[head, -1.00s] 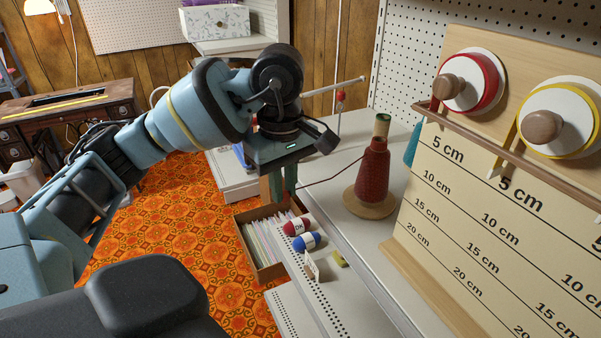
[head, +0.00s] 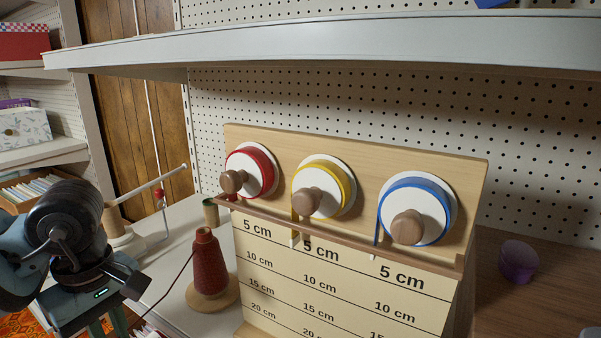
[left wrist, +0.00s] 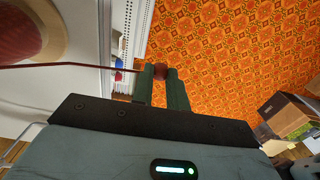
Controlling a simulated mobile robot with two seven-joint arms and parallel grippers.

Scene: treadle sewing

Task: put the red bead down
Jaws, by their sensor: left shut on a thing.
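My left gripper (head: 108,325) is at the lower left of the head view, its fingertips near the bottom edge. In the left wrist view, the fingers (left wrist: 161,80) are shut on the small red bead (left wrist: 160,71). A dark red thread (head: 177,278) runs from the red cone of thread (head: 204,268) towards the gripper; in the left wrist view it reaches the fingers. The cone stands upright on a round wooden base, right of the gripper. The bead is hidden in the head view. My right gripper is not in view.
A wooden board (head: 350,270) with red (head: 262,170), yellow (head: 340,188) and blue (head: 435,210) ribbon reels stands right of the cone. A shelf (head: 350,45) overhangs it. A purple cup (head: 518,262) is at right. Orange patterned floor (left wrist: 230,50) lies beyond the perforated edge (left wrist: 129,35).

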